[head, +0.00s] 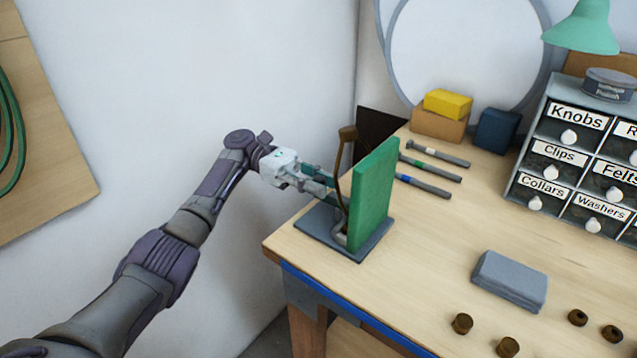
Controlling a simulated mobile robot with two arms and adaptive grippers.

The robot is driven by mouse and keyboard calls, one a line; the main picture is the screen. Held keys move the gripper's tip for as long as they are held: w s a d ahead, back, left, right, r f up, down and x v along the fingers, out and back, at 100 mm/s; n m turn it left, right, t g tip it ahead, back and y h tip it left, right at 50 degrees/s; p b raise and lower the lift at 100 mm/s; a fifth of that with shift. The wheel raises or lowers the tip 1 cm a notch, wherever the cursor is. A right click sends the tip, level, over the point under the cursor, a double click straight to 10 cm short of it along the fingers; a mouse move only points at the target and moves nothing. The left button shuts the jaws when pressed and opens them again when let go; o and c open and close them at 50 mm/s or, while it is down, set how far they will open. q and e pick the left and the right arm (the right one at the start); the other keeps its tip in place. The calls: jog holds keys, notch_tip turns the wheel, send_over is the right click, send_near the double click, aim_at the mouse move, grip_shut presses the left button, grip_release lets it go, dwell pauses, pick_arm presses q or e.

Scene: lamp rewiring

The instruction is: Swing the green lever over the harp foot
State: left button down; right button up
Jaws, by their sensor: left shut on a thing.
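A grey base plate (318,240) lies at the bench's left corner. An upright green slab (374,195) stands on it; it is the only large green part there, and I cannot tell whether it is the lever. A thin brown curved rod with a knob on top (348,132), which looks like the harp, rises just left of the slab. Its foot is partly hidden near a small grey bracket (340,233). My left gripper (331,191) reaches in from the left, shut at the brown rod; its fingertips are partly hidden there. My right gripper is not in view.
Several tools (430,167) lie behind the slab. Yellow (447,103) and dark blue (497,131) boxes stand at the back. A labelled drawer cabinet (545,125) stands right. A grey block (510,281) and several brown knobs (462,324) lie in front. The bench middle is clear.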

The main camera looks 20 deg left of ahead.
pick_arm(q)
jog(key=c, duration=1.2)
grip_release()
jog(key=shift+d, duration=0.1)
notch_tip(320, 180, up, 10)
